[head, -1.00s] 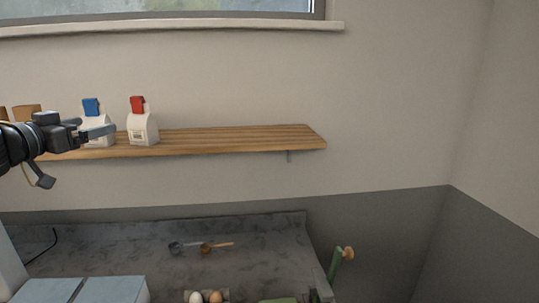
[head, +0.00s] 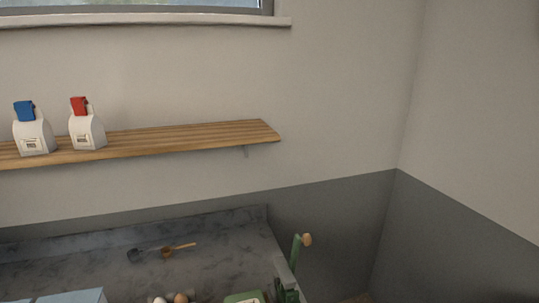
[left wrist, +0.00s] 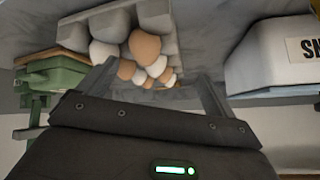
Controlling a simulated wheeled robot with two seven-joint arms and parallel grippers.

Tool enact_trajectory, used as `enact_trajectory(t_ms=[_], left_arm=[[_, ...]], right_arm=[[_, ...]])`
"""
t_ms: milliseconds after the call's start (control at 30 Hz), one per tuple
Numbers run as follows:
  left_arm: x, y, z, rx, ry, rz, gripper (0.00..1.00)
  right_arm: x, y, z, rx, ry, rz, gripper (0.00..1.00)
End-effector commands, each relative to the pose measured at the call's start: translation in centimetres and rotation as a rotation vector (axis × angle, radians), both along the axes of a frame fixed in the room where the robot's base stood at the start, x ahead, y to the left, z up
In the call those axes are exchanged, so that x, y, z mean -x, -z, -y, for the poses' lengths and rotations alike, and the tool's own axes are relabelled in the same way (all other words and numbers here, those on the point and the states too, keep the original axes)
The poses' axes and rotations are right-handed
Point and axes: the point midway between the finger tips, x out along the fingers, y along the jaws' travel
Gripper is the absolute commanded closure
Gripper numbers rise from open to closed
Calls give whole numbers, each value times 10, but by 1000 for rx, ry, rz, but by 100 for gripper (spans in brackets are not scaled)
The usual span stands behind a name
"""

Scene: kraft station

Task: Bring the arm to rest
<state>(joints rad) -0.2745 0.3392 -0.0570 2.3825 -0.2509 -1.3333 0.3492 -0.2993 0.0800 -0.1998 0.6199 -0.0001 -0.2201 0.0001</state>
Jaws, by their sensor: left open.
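My left gripper (left wrist: 160,85) shows in the left wrist view with its two fingers spread apart. Brown and white eggs (left wrist: 145,45) in a grey carton (left wrist: 180,18) appear beyond and between the fingers; nothing is seen held. In the head view neither gripper shows. My right gripper is in no view.
A wooden shelf (head: 190,138) holds two white bags, one with a blue clip (head: 34,138) and one with a red clip (head: 87,132). A white box (left wrist: 270,50) is at the right in the left wrist view.

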Motion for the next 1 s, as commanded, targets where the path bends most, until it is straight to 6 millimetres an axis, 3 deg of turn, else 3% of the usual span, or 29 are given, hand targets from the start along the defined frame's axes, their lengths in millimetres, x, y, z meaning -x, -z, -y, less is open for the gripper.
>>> enact_trajectory(t_ms=[33,200,467,767,867,1000], left_arm=[[22,14,8,13,-7,-62,9],[82,43,28,41,-8,-233,9],[164,65,56,106,1,-460,9],[144,181,57,95,5,-492,9],[144,228,58,93,7,-509,9],[153,312,57,90,10,-538,9]], right_arm=[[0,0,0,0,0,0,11],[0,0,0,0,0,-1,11],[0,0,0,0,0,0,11],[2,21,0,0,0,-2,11],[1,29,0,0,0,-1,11],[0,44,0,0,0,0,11]])
